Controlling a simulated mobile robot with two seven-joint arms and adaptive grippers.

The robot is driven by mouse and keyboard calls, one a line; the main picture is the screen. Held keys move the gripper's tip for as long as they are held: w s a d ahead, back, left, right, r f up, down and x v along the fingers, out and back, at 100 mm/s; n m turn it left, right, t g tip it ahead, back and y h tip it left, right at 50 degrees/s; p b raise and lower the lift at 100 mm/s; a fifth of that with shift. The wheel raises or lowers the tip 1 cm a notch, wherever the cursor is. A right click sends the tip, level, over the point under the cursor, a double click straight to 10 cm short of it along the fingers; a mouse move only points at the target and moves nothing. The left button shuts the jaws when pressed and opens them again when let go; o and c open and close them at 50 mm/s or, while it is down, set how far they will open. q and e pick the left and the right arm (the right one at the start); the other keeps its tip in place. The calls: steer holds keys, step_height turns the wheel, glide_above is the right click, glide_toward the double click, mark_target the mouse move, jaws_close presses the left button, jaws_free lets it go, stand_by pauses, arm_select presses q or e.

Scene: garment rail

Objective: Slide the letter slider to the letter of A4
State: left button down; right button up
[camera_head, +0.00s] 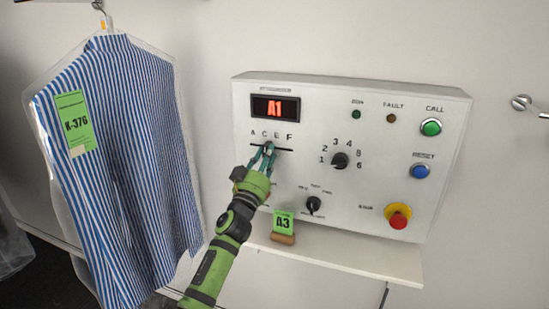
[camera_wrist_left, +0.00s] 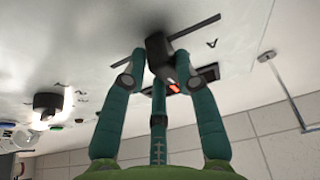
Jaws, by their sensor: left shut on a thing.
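The control panel (camera_head: 385,125) has a red display (camera_head: 275,107) reading A1. Below it are the letters (camera_head: 271,135) A, C, E, F above a slot. My left gripper (camera_head: 264,150) is at this slot. The slot (camera_wrist_left: 197,27) runs from the slider toward the letter A (camera_wrist_left: 212,43). In the head view the gripper hides the slider, so its exact letter is hard to tell. My right gripper is in neither view.
A number knob (camera_head: 340,160) marked 1 to 6 is right of the slider. A lower knob (camera_head: 313,204), green and blue buttons and a red stop button (camera_head: 398,216) are also on the panel. A bagged striped shirt (camera_head: 125,150) hangs left.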

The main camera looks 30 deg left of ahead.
mark_target(253, 141)
arm_select(q)
steer(key=a, duration=0.2)
steer(key=s+a, duration=0.1)
steer(key=a, duration=0.2)
steer(key=shift+s+a, duration=0.15)
steer(key=shift+a, duration=0.05)
steer(key=shift+d, duration=0.1)
steer(key=c, duration=1.3)
jaws_free()
steer(key=o, duration=0.4)
steer(key=shift+c, duration=0.2)
steer(key=shift+f, duration=0.1)
